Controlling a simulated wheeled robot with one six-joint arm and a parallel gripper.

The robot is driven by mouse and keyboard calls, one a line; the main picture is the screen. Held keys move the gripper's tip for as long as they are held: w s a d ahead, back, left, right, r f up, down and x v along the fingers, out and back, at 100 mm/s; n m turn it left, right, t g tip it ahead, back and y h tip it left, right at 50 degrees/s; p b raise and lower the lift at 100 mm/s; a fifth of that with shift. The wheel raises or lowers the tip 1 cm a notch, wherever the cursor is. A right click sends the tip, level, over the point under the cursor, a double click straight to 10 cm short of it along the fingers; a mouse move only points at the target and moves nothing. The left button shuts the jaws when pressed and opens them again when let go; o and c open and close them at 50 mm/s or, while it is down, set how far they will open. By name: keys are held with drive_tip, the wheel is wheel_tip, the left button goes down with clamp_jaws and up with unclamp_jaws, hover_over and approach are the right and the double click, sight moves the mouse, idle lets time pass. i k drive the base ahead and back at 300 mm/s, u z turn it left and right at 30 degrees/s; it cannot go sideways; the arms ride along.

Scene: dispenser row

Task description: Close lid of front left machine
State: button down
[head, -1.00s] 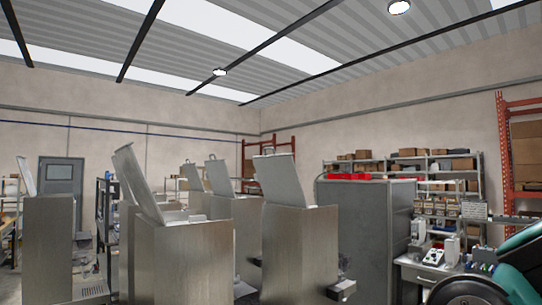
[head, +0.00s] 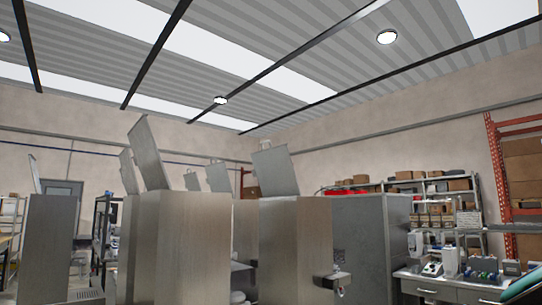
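Several tall steel dispenser machines stand in a row, each with a flat hinged lid tilted up. The nearest machine left of centre (head: 180,245) has its lid (head: 148,152) raised, leaning back to the left. A second near machine (head: 296,245), right of centre, also has its lid (head: 275,170) open and a spout unit low on its right side. Another machine (head: 48,240) stands at the far left with a thin raised lid (head: 34,173). I cannot tell for sure which is the front left one. The tops' insides are hidden. My gripper is not in view.
More raised lids (head: 218,177) show behind the near machines. A grey cabinet (head: 372,245) stands to their right. A workbench (head: 440,287) with small devices and loaded shelves (head: 435,195) are at the right.

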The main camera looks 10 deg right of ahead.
sight(273, 171)
drive_tip(key=k, duration=0.3)
drive_tip(key=u, duration=1.75)
drive_tip(key=i, duration=1.85)
drive_tip(key=z, duration=1.35)
